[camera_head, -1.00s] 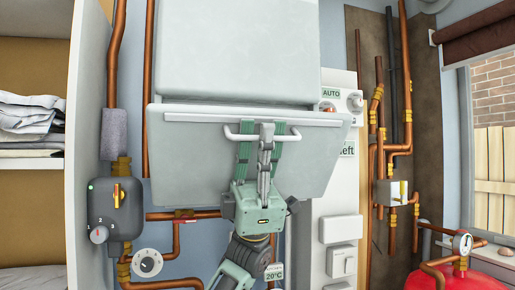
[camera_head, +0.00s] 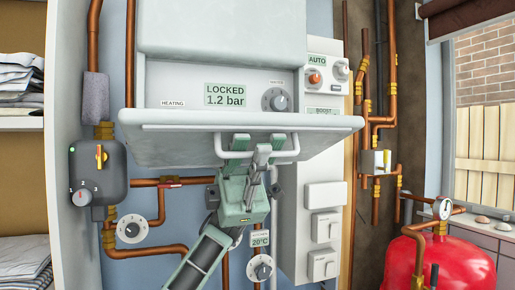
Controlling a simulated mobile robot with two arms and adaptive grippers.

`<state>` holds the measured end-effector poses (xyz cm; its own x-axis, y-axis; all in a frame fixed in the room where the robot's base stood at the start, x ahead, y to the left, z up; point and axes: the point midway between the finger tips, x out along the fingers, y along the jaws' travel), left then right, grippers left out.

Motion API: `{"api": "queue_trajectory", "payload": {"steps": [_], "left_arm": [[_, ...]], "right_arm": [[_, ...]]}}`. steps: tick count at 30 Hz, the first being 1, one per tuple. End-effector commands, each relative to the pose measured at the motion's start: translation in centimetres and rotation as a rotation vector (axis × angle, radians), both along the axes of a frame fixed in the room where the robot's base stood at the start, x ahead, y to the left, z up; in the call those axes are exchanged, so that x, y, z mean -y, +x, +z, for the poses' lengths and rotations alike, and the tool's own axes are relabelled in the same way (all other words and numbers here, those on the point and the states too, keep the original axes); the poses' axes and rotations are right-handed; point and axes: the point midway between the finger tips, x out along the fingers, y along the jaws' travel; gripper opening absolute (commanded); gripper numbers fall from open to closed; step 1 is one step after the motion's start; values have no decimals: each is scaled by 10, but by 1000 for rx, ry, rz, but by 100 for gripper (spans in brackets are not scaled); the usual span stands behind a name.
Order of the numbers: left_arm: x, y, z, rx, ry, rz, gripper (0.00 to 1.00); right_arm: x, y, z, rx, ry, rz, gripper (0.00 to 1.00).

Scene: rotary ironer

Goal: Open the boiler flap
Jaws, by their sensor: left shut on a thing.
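The boiler (camera_head: 220,30) is a white-grey box on the wall. Its flap (camera_head: 170,142) is folded out and down at the lower front, tilted toward me. Behind it a control panel shows a display (camera_head: 228,95) reading LOCKED 1.2 bar and a grey knob (camera_head: 275,99). A pale bar handle (camera_head: 219,147) is on the flap's near face. My left gripper (camera_head: 257,147), grey-green, is shut on the handle; its fingers hide the handle's middle. My right gripper is not in view.
Copper pipes and a grey control box (camera_head: 97,172) stand left of the boiler, near shelves with folded cloth (camera_head: 22,98). A white panel with switches (camera_head: 324,190) is to the right. A red tank (camera_head: 440,262) with a gauge stands lower right.

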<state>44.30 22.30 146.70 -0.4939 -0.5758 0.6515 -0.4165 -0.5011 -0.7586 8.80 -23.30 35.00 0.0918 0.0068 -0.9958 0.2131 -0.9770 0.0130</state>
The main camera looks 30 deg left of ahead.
Motion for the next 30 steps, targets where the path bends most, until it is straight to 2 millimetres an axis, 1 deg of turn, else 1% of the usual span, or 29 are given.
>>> {"api": "queue_trajectory", "payload": {"steps": [12, 13, 15, 16, 25, 28, 30], "left_arm": [[0, 0, -1, -1, -3, 1, 0], [0, 0, -1, -1, -3, 1, 8], [0, 0, -1, -1, -3, 1, 14], [0, 0, -1, -1, -3, 1, 15], [-2, 2, -2, -3, -3, 1, 15], [-7, 7, -8, -4, -4, 2, 15], [-14, 13, -15, -6, -5, 3, 15]], "right_arm": [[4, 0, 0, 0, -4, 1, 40], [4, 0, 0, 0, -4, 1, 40], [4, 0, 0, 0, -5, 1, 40], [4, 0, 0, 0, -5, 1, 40], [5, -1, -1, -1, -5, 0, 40], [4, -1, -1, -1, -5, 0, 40], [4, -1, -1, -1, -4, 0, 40]]}}
